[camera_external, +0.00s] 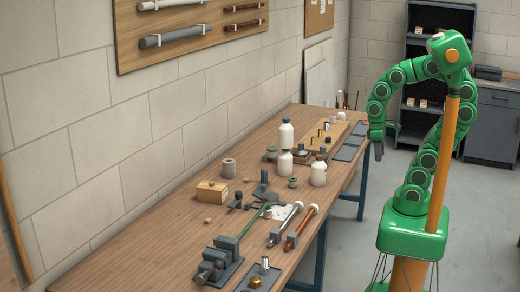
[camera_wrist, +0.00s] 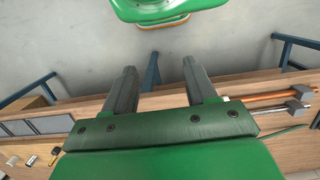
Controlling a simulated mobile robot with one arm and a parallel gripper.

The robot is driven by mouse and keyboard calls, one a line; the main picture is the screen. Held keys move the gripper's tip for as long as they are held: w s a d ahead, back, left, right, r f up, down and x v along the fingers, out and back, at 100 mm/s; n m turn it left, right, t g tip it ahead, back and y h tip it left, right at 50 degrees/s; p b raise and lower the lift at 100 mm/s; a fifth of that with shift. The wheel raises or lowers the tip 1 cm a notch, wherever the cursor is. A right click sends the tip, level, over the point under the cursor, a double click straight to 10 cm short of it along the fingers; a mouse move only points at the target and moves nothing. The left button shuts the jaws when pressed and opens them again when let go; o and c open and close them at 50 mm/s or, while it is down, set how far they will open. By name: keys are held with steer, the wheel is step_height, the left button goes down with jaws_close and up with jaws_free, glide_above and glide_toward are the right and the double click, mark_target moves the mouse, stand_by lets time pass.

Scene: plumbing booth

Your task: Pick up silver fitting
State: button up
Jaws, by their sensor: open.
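A small silver cylinder (camera_external: 265,263) stands on a dark mat near the front of the workbench, beside a brass-coloured fitting (camera_external: 255,282). Another small silver piece (camera_external: 326,127) is on the wooden board farther back; I cannot tell which is the silver fitting. In the wrist view a small silvery piece (camera_wrist: 32,160) is at the lower left, near a dark and gold piece (camera_wrist: 54,153). My gripper (camera_external: 384,143) is open and empty, off the bench's right edge near its far end.
The workbench (camera_external: 120,262) runs along the wall. White bottles (camera_external: 318,174) stand mid-bench. A vise (camera_external: 222,262), copper pipe (camera_external: 301,228) and wooden box (camera_external: 211,192) are nearer. Dark mats (camera_external: 347,153) lie by the far right edge. Bare wood is at the front left.

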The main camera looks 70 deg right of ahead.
mark_target(265, 258)
step_height(265, 258, up, 4)
steer(key=w+a+n+t+h, duration=0.1)
steer(key=w+a+n+t, duration=0.1)
steer(key=w, duration=0.7)
steer(key=w+a+n+t, duration=0.1)
steer(key=w+a+t, duration=0.15)
steer(key=w, duration=0.75)
steer(key=w+a+n+t+y, duration=0.25)
steer(key=w+a, duration=0.45)
steer(key=a, duration=0.5)
steer(key=w+a+n+t+y, duration=0.25)
steer(key=w+a, duration=0.45)
steer(key=a, duration=0.4)
steer(key=s+a+n+g+y, duration=0.2)
steer(key=s+a+n+y, duration=0.25)
steer(key=a, duration=0.95)
steer(key=s+a+n+g+y, duration=0.25)
steer(key=s+a+y, duration=0.25)
steer(key=a, duration=0.9)
steer(key=shift+h, duration=0.25)
steer(key=f, duration=2)
steer(key=shift+d+f, duration=0.1)
steer(key=shift+d, duration=0.15)
steer(key=shift+x, duration=3.9)
